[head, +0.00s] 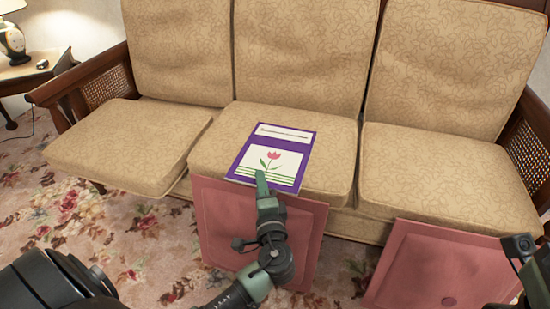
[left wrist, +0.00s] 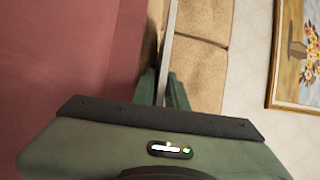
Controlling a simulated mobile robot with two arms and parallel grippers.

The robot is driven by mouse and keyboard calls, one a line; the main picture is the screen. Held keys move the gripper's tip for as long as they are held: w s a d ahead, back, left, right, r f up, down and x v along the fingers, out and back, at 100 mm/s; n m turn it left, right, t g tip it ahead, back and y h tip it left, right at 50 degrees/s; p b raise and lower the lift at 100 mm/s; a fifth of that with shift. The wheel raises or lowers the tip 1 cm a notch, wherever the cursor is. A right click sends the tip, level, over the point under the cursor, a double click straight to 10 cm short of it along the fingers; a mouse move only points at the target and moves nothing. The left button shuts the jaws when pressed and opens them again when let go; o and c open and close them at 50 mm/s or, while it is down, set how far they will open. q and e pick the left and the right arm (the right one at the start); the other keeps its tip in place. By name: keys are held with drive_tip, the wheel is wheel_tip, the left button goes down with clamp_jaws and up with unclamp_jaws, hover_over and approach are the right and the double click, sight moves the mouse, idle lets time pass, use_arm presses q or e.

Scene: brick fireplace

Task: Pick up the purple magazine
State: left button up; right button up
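The purple magazine (head: 271,155), with a white title band and a pink tulip on its cover, lies on the sofa's middle cushion at its front edge. My left gripper (head: 262,184) is at the magazine's near edge, with one green finger over the cover; the other finger is hidden in the head view. In the left wrist view the magazine shows edge-on as a thin grey strip (left wrist: 169,40) between the two close-set fingers of the left gripper (left wrist: 162,88), which look shut on it. My right gripper's fingers are not in view; only part of my right arm shows at the right edge.
The tan sofa has side cushions (head: 130,145) that are bare and wooden arms with cane panels (head: 105,88). Pink panels (head: 310,245) lean against the sofa front. A side table (head: 35,72) with a lamp stands at the left. Floral carpet (head: 130,240) is open there.

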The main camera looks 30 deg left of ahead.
use_arm(q)
drive_tip(key=shift+w+a+r, duration=0.1)
drive_tip(key=shift+w+a, duration=0.25)
clamp_jaws()
idle(0.9)
idle(0.5)
